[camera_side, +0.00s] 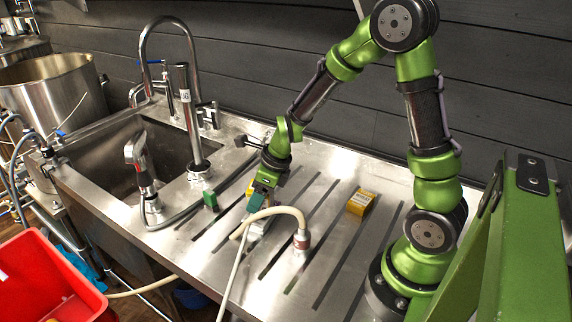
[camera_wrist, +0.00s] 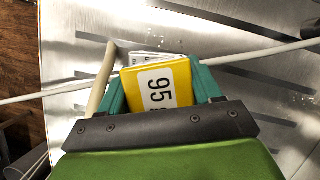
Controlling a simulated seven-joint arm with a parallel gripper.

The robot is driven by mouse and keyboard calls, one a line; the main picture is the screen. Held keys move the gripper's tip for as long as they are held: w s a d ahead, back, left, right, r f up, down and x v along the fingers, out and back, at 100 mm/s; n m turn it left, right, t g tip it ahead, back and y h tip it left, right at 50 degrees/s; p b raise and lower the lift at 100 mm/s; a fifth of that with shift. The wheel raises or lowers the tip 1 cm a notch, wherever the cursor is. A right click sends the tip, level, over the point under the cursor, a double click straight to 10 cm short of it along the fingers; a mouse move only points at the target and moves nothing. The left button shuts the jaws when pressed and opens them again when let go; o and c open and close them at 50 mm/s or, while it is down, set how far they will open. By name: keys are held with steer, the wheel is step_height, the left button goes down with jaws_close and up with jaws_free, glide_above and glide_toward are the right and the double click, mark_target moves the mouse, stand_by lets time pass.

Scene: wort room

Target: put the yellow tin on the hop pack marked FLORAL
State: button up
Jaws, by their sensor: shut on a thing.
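My gripper (camera_side: 255,196) is low over the steel worktop, left of the middle in the side view. In the wrist view its teal fingers stand on both sides of a yellow tin (camera_wrist: 172,82) and are shut on it. The tin's near face has a white label reading 95. In the side view only a little of the yellow tin (camera_side: 250,187) shows beside the gripper. A pale printed pack (camera_wrist: 143,58) shows just beyond the tin in the wrist view. Its marking is not readable, and I cannot tell whether the tin touches it. No FLORAL marking is legible.
A yellow box (camera_side: 361,202) stands on the slotted worktop to the right. A pale hose (camera_side: 272,212) arches close in front of my gripper. A small green object (camera_side: 210,200) lies to the left, near the sink (camera_side: 165,150) and tap. The worktop's right part is mostly clear.

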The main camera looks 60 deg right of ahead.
steer(key=shift+f, duration=0.45)
steer(key=shift+f, duration=0.1)
steer(key=o, duration=1.1)
steer(key=v, duration=1.2)
steer(key=s+a+r+n+t, duration=0.1)
steer(key=s+a+r+n, duration=0.1)
steer(key=n, duration=0.7)
steer(key=s+a+r+n+t, duration=0.1)
steer(key=s+a+r+n, duration=0.2)
steer(key=n, duration=0.6)
steer(key=s+a+r+n+t, duration=0.1)
steer(key=s+r+n, duration=0.3)
steer(key=n, duration=0.5)
steer(key=shift+s+a+r+n, duration=0.1)
steer(key=shift+s+a+n, duration=0.05)
steer(key=shift+s+a, duration=0.3)
steer(key=shift+s+a+n, duration=0.15)
steer(key=shift+s+a, duration=0.05)
steer(key=shift+s, duration=0.35)
